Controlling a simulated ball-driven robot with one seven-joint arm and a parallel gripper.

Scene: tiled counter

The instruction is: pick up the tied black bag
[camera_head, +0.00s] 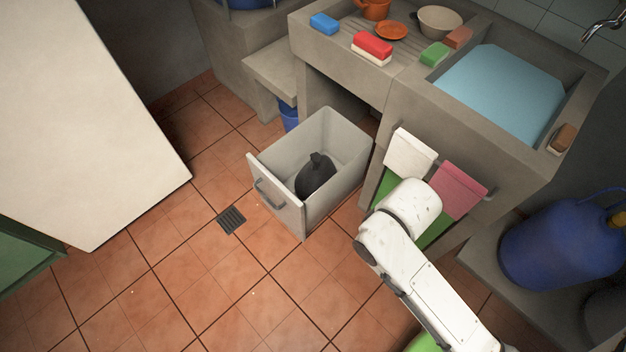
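The tied black bag (316,178) sits upright inside an open grey drawer (350,133), its knot at the top. The drawer is pulled out from under the concrete counter and has a handle on its front panel. My arm, white, rises from the lower right and bends in front of the counter, to the right of the drawer. My gripper is not visible; the arm's near links hide its end or it lies out of sight. Nothing of mine is seen touching the bag.
The counter holds a water-filled sink (503,92), sponges and dishes. A white cloth (408,153) and a pink cloth (459,190) hang by my arm. A blue gas cylinder (560,240) stands at right. Tiled floor left of the drawer is clear around a drain (231,219).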

